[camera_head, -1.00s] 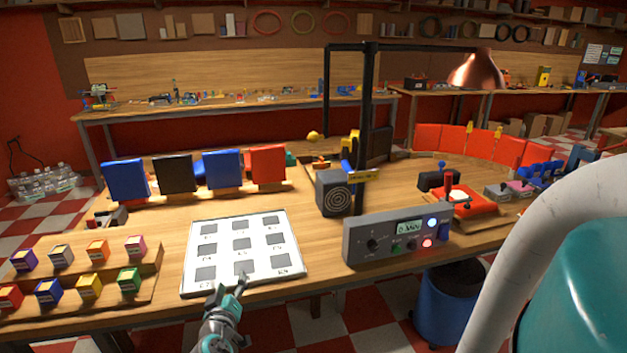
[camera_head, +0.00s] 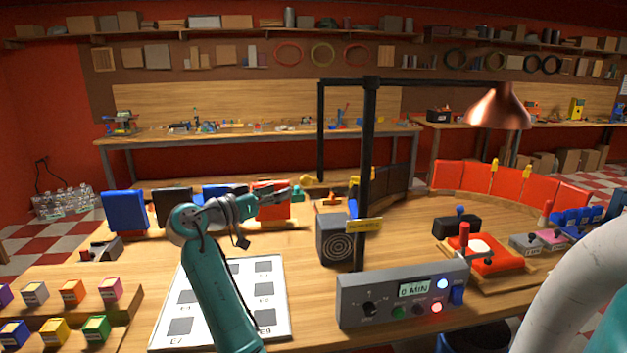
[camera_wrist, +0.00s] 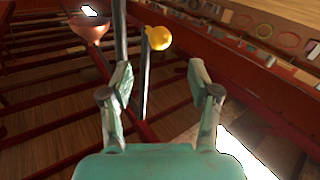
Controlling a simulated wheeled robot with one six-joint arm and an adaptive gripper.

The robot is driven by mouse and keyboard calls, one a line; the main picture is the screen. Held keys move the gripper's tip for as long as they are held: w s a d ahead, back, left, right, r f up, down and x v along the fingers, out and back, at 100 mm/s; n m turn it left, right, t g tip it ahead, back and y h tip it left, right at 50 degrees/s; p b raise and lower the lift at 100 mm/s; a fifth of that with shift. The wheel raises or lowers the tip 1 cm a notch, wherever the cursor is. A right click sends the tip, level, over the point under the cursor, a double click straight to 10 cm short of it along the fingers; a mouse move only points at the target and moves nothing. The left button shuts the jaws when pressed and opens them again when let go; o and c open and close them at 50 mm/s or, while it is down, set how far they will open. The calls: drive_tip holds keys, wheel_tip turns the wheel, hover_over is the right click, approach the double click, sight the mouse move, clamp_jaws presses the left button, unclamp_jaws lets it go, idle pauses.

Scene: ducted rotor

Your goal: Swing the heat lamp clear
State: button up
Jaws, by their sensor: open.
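The heat lamp has a copper shade (camera_head: 499,108) at the right end of a black crossbar (camera_head: 430,83) on a black post (camera_head: 367,165). A thin black rod (camera_head: 320,130) hangs from the bar's left end. A yellow knob (camera_wrist: 157,38) shows in the wrist view beyond my fingertips, slightly right of centre, and the copper shade (camera_wrist: 90,27) shows upper left. My gripper (camera_head: 298,193) is open and empty, pointing right, near the rod's lower end. In the wrist view my gripper (camera_wrist: 163,82) has its fingers apart, not touching the knob.
A grey control box (camera_head: 400,293) stands at the bench's front. A dark speaker-like box (camera_head: 335,240) is beside the post. Coloured panels (camera_head: 124,211) stand behind my arm. A white board (camera_head: 165,325) lies under it. Red curved panels (camera_head: 510,180) stand at right.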

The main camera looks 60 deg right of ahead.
sight(301, 183)
drive_tip(key=x, duration=1)
drive_tip(key=shift+d, duration=0.25)
drive_tip(key=shift+c, duration=0.2)
clamp_jaws()
